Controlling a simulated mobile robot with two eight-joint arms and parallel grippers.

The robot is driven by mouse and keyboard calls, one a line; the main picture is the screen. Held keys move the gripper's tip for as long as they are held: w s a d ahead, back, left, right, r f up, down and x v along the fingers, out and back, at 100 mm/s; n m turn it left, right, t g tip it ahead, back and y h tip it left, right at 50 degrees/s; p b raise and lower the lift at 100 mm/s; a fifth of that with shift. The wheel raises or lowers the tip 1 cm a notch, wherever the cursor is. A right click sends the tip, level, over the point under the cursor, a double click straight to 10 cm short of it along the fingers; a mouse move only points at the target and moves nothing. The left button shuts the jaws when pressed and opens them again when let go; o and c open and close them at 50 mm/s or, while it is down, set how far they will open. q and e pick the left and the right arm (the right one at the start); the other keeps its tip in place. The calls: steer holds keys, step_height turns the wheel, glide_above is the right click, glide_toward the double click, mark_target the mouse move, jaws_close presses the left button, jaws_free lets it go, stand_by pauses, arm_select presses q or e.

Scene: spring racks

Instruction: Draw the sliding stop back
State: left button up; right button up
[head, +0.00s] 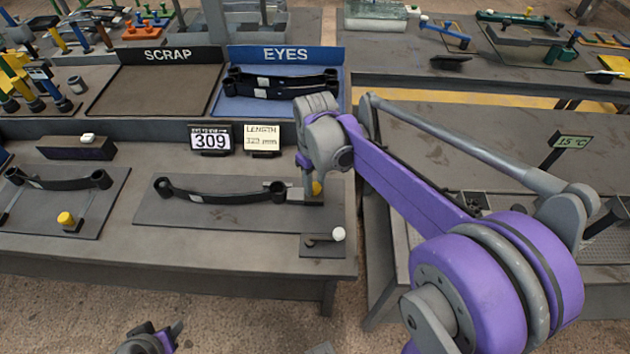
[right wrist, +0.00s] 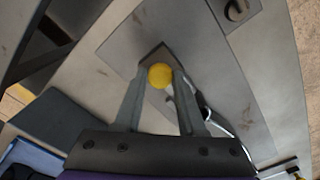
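A dark leaf spring (head: 222,192) lies on a grey base plate (head: 160,212) in the middle of the bench. The sliding stop (head: 297,195) is a small grey block at the spring's right end, with a yellow knob (head: 317,188) beside it. My right gripper (right wrist: 161,72) reaches down over the stop. In the right wrist view the yellow knob (right wrist: 160,77) fills the gap between its two fingers, which appear shut on it. My arm hides part of the stop in the head view. My left gripper (head: 165,336) shows only partly at the bottom edge; its opening is unclear.
A 309 display (head: 210,139) and a length card (head: 262,139) stand behind the plate. Behind them are the SCRAP tray (head: 150,90) and the blue EYES tray (head: 225,104), which holds springs. A white-knobbed lever (head: 338,234) is at front right. Another spring fixture (head: 95,215) is left.

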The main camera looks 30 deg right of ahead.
jaws_close()
stand_by(1.0)
